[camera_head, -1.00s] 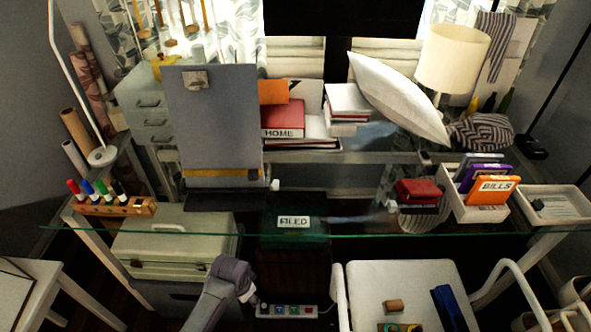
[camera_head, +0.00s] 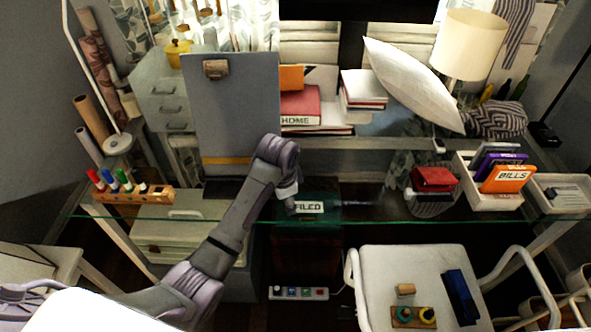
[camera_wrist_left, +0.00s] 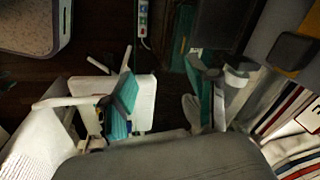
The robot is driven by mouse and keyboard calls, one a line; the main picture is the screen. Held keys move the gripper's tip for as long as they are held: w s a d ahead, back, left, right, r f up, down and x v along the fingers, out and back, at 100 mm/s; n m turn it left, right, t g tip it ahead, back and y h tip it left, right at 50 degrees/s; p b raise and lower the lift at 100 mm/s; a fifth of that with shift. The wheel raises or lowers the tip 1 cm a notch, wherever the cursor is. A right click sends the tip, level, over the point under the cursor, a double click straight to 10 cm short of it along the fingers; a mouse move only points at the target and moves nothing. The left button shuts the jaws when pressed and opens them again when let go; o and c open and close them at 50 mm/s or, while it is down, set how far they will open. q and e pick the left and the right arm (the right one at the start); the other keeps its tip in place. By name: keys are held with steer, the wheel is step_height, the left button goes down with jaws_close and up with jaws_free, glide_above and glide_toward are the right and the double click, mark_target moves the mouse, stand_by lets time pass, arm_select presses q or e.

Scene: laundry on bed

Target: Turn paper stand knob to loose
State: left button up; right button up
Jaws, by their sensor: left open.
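The paper stand (camera_head: 232,110) is a tall grey board with a clip at its top and a yellow strip near its foot, upright on the glass desk. My left gripper (camera_head: 290,206) is open and points down just right of the stand's lower right corner. My forearm and wrist hide that corner and the knob in the head view. In the left wrist view a white round piece (camera_wrist_left: 237,76), which looks like the knob, is close to the gripper. I cannot tell whether they touch. My right gripper is out of view.
A marker holder (camera_head: 133,195) stands on the left of the desk. Books (camera_head: 300,108) and a white pillow (camera_head: 410,85) lie behind. A red box (camera_head: 433,180) and a white organiser (camera_head: 489,203) are on the right. A white cart (camera_head: 380,285) stands in front.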

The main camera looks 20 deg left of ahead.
arm_select(q)
steer(key=w+r+m, duration=0.3)
steer(key=w+r, duration=0.8)
steer(key=shift+g, duration=0.3)
steer(key=f, duration=0.4)
steer(key=w+a+f, duration=0.1)
steer(key=f, duration=0.7)
steer(key=shift+w+a+b, duration=0.25)
steer(key=shift+b, duration=0.05)
steer(key=shift+w+f, duration=0.15)
steer(key=shift+f, duration=0.65)
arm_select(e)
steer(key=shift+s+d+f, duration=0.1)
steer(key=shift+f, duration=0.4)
